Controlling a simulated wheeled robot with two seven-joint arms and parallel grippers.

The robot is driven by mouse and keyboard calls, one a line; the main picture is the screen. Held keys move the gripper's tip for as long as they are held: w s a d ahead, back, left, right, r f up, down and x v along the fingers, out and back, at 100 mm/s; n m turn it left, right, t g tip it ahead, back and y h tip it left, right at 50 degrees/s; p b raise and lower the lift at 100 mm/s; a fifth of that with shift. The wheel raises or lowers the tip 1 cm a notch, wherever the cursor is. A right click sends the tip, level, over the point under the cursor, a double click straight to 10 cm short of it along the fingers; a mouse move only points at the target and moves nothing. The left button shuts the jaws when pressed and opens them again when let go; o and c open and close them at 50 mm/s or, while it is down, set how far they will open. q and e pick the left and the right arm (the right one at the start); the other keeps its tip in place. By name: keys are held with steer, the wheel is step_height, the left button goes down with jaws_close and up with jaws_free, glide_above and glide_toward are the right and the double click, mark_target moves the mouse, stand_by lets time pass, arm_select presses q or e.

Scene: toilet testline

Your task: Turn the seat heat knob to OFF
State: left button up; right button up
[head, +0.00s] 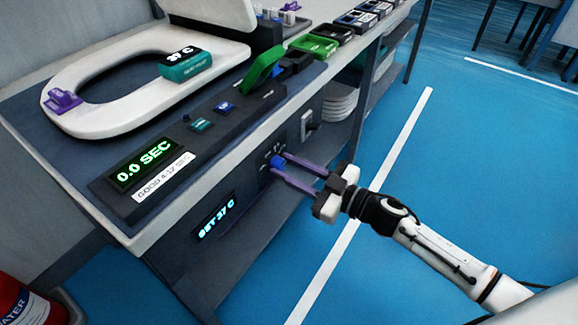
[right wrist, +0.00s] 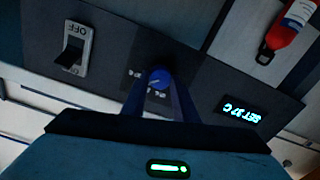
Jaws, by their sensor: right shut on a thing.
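The blue seat heat knob (head: 277,162) sits on the dark front panel of the bench in the head view. It also shows in the right wrist view (right wrist: 159,77), with small white marks beside it that I cannot read. My right gripper (head: 281,166) reaches in from the right, and its two purple fingers are closed on the knob's sides. A lit display (head: 216,215) reading "SET 37 C" is on the same panel, left of the knob in the head view. It shows in the right wrist view (right wrist: 239,109) too. My left gripper is not in view.
A toggle switch (right wrist: 74,47) marked OFF is near the knob on the panel. A toilet seat (head: 130,75) and a "0.0 SEC" timer box (head: 146,163) are on the bench top. A red bottle (head: 25,300) stands at lower left.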

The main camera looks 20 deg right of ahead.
steer(key=n, duration=0.2)
steer(key=shift+n, duration=0.4)
steer(key=n, duration=0.3)
steer(key=shift+s+n, duration=0.1)
steer(key=shift+n, duration=0.2)
steer(key=n, duration=0.4)
steer(key=shift+a+f+n+b, duration=0.1)
steer(key=shift+f+n+b, duration=0.05)
steer(key=shift+n+b, duration=0.15)
steer(key=shift+n, duration=0.9)
steer(key=shift+n+b, duration=0.35)
steer(key=shift+n, duration=0.15)
steer(key=n+b, duration=0.1)
steer(key=n, duration=0.1)
steer(key=shift+f+n, duration=0.15)
steer(key=shift+n, duration=0.25)
steer(key=n+b, duration=0.1)
steer(key=n, duration=0.2)
steer(key=n+b, duration=0.2)
steer(key=n, duration=0.1)
steer(key=shift+n, duration=0.8)
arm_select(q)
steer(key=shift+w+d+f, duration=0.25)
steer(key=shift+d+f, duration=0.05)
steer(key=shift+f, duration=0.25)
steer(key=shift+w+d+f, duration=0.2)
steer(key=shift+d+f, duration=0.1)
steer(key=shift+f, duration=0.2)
